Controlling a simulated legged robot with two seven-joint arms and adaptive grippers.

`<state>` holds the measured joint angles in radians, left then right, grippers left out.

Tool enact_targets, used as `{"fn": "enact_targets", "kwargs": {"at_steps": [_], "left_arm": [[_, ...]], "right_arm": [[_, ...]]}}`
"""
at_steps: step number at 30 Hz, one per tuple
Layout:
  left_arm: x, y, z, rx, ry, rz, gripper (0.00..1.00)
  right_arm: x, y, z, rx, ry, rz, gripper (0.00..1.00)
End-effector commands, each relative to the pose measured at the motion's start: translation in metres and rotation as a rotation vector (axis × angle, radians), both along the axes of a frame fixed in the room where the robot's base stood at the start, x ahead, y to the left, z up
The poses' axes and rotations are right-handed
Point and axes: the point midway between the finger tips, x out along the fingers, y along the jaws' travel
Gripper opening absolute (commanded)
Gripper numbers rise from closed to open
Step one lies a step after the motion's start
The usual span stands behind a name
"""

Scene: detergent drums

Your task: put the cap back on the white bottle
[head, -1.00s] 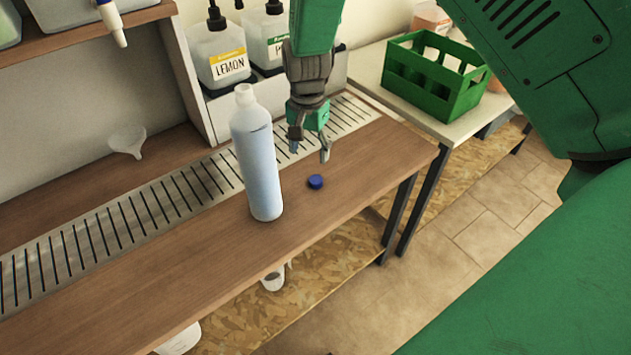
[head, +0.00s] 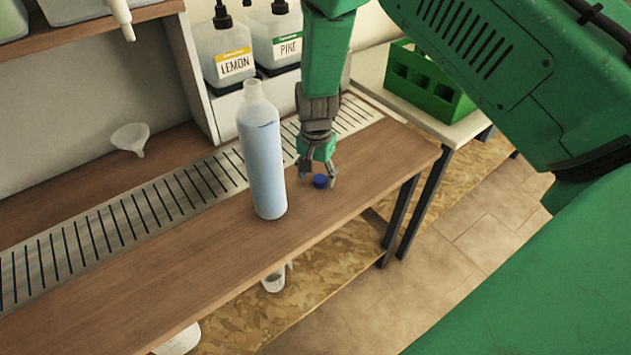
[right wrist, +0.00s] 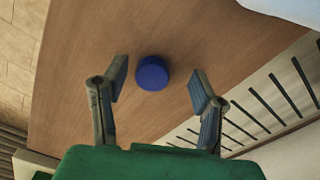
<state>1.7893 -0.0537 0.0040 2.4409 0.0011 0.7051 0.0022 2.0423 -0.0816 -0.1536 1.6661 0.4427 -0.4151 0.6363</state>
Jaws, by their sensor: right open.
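The white bottle (head: 262,160) stands upright and uncapped on the wooden counter, with bluish liquid showing through its wall. The blue cap (head: 320,181) lies on the counter to the right of the bottle. My right gripper (head: 318,178) is open and low over the counter at the cap. In the right wrist view the cap (right wrist: 152,73) lies between the lines of the two spread fingers, a little beyond their tips, with no finger touching it. The bottle's pale side shows at the top right corner of that view. My left gripper is not in view.
A slotted metal drain strip (head: 170,197) runs along the counter behind the bottle. A green crate (head: 425,82) sits on the side table. A funnel (head: 130,138) lies at the left. The counter's front edge is close.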

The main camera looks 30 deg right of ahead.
Motion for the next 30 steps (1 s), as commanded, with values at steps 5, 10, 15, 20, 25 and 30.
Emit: {"fn": "enact_targets", "kwargs": {"at_steps": [5,10,15,20,25,30], "left_arm": [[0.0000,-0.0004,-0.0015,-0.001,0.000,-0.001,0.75],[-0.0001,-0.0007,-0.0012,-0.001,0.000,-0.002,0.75],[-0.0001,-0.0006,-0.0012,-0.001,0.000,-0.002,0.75],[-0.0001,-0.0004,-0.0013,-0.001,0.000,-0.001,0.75],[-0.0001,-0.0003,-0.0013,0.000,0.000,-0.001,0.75],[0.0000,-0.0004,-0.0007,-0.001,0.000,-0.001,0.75]], "right_arm": [[-0.0002,-0.0040,-0.0118,0.005,-0.002,-0.002,0.54],[-0.0002,-0.0018,-0.0105,0.002,-0.002,-0.002,0.54],[-0.0001,0.0012,-0.0096,-0.002,-0.001,-0.001,0.42],[0.0000,0.0020,-0.0094,-0.002,-0.001,-0.001,0.22],[-0.0001,-0.0005,-0.0102,0.001,-0.002,-0.002,0.22],[0.0002,-0.0024,-0.0076,0.004,-0.002,-0.002,0.22]]}}
